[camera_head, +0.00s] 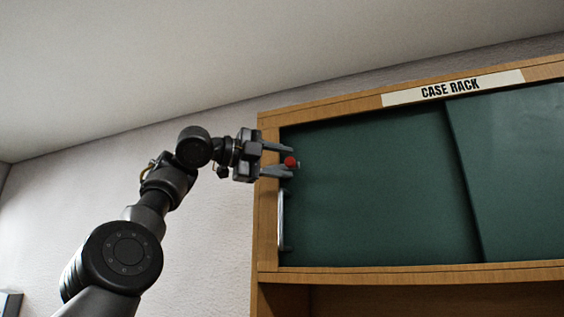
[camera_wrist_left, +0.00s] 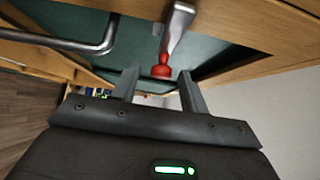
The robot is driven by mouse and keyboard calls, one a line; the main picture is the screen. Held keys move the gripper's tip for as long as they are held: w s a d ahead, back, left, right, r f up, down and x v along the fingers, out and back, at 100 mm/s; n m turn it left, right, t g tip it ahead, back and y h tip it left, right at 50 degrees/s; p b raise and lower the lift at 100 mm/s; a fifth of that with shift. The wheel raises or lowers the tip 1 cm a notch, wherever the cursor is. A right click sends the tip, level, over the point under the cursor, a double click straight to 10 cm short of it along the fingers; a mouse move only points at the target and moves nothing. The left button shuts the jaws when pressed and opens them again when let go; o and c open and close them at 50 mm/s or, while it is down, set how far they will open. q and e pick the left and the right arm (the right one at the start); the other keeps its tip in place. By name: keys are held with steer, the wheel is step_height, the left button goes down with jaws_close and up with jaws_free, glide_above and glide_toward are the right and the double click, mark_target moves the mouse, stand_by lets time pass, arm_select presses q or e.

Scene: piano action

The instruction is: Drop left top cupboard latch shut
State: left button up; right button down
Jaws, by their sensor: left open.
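The cupboard latch is a metal lever (camera_wrist_left: 178,32) with a red knob (camera_head: 290,162) at the left edge of the green left door (camera_head: 380,200). In the left wrist view the red knob (camera_wrist_left: 162,71) hangs from the lever's end. My left gripper (camera_head: 286,161) is open, its fingers pointing right at the latch. The knob shows between the two fingertips in both views, with a gap on each side in the wrist view; I cannot tell whether any finger touches it. Most of the lever is hidden in the head view. My right gripper is not in view.
A vertical metal handle (camera_head: 281,220) sits on the left door just below the latch; it also shows in the wrist view (camera_wrist_left: 95,44). The wooden frame (camera_head: 268,225) surrounds the doors. A second green panel (camera_head: 515,170) is at right. A "CASE RACK" label (camera_head: 452,88) is above.

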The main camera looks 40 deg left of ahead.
arm_select(q)
steer(key=v, duration=1)
steer(key=shift+s+a+b, duration=0.2)
steer(key=shift+b, duration=0.2)
steer(key=shift+s, duration=0.1)
